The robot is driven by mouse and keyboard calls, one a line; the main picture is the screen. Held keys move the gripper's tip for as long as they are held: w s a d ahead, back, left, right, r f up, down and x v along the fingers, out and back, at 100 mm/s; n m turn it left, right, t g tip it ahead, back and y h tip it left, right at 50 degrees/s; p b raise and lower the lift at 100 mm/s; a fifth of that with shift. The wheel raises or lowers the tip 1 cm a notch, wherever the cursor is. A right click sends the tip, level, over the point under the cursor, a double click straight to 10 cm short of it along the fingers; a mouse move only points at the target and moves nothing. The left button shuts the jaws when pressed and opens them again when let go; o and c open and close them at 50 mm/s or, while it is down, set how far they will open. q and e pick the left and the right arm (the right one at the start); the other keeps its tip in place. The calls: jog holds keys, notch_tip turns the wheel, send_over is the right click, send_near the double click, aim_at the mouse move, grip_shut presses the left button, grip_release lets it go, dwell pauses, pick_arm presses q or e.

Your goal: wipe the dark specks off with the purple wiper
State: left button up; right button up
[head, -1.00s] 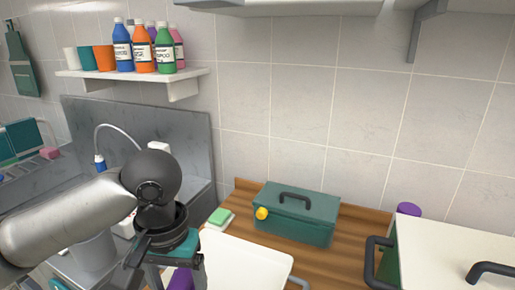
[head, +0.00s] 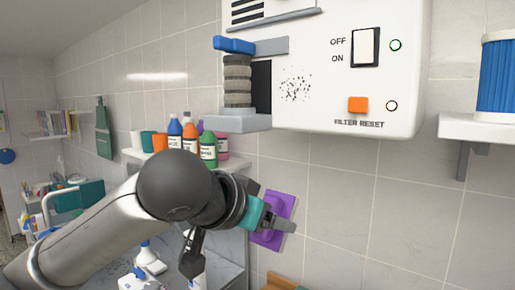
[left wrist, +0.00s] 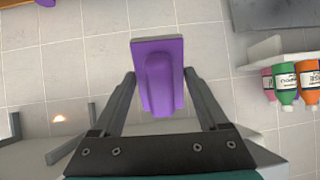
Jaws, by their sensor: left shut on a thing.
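The dark specks (head: 295,88) form a patch on the front of a white wall unit (head: 320,112), left of its switch. The purple wiper (head: 280,205) is a flat rectangular pad with a raised grip. My left gripper (head: 272,222) is shut on it and holds it below the unit, in front of the tiled wall. In the left wrist view the wiper (left wrist: 172,48) sits between the two fingers (left wrist: 158,85). The wiper is lower than the specks and apart from them. My right gripper is not in view.
The unit carries a switch (head: 366,47), an orange button (head: 358,104) and a filter stack (head: 237,82) on a jutting ledge (head: 237,123). Bottles (head: 208,148) stand on a shelf to the left. A right shelf (head: 482,132) holds a blue ribbed cylinder (head: 497,78).

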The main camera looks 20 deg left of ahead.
aim_at(296, 77)
pick_arm(q)
notch_tip(296, 77, up, 24)
jog(key=a+m+t+h+p, duration=0.1)
jog(key=a+t+h+p, duration=0.15)
jog(key=t+p, duration=0.35)
jog(key=shift+h, duration=0.45)
jog(key=shift+d+f+x, duration=0.15)
jog(key=shift+x, duration=1.5)
jog(key=shift+d+f+x, duration=0.15)
jog(key=shift+x, duration=1.5)
jog(key=shift+p+x, duration=0.7)
jog(key=shift+x, duration=0.15)
